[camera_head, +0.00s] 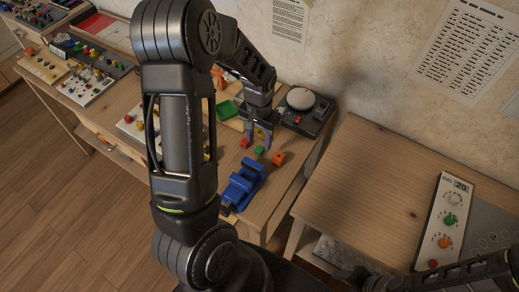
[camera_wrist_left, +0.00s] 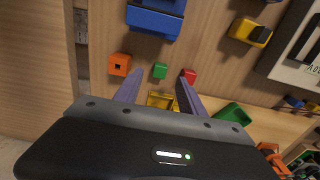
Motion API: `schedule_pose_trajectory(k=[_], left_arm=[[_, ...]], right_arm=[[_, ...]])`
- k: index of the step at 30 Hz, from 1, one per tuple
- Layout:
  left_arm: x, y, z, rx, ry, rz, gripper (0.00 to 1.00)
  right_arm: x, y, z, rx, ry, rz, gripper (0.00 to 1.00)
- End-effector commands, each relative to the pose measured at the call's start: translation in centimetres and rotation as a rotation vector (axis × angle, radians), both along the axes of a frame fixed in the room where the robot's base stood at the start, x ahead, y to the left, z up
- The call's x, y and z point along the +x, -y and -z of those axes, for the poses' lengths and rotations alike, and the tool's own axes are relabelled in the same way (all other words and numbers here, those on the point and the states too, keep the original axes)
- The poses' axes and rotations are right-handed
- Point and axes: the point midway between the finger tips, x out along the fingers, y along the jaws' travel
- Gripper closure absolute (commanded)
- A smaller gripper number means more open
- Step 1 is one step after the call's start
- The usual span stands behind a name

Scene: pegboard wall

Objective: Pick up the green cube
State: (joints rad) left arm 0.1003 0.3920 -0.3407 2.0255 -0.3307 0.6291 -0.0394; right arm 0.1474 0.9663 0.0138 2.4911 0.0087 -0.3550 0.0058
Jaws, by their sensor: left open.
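The green cube (camera_head: 260,151) lies on the wooden workbench, between a red cube (camera_head: 245,143) and an orange cube (camera_head: 278,158). My left gripper (camera_head: 261,136) is open above the bench, just behind the green cube in the head view. In the left wrist view the green cube (camera_wrist_left: 160,71) shows ahead of the fingertips, about midway between them, and is not held. A yellow, box-like object (camera_wrist_left: 160,100) shows between the fingers. The right arm comes in at the lower right of the head view; its dark end (camera_head: 355,276) is too unclear to read.
A blue vise-like object (camera_head: 243,183) stands in front of the cubes. A dark device with a round plate (camera_head: 303,104) is behind them, near the wall. A green tray (camera_head: 227,110) lies at the left. The right bench (camera_head: 360,185) has a wide clear top.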

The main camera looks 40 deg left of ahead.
Motion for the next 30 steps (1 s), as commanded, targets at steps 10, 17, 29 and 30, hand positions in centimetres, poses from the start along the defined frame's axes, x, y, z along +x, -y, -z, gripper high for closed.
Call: schedule_pose_trajectory(k=[10,17,29,30], left_arm=[[0.1,0.0,4.2,0.000,-0.001,0.000,0.53],[0.2,-0.1,4.3,0.000,0.001,0.000,0.53],[0.2,0.0,4.3,0.000,0.000,0.000,0.54],[0.2,0.0,4.3,0.000,0.000,0.000,0.58]], right_arm=[[-0.2,0.1,-1.2,-0.003,-0.005,0.001,0.46],[-0.2,0.1,-1.1,-0.003,-0.005,0.001,0.46],[-0.2,0.1,-1.1,-0.003,-0.004,0.002,0.46],[-0.2,0.1,-1.1,-0.003,-0.004,0.002,0.46]])
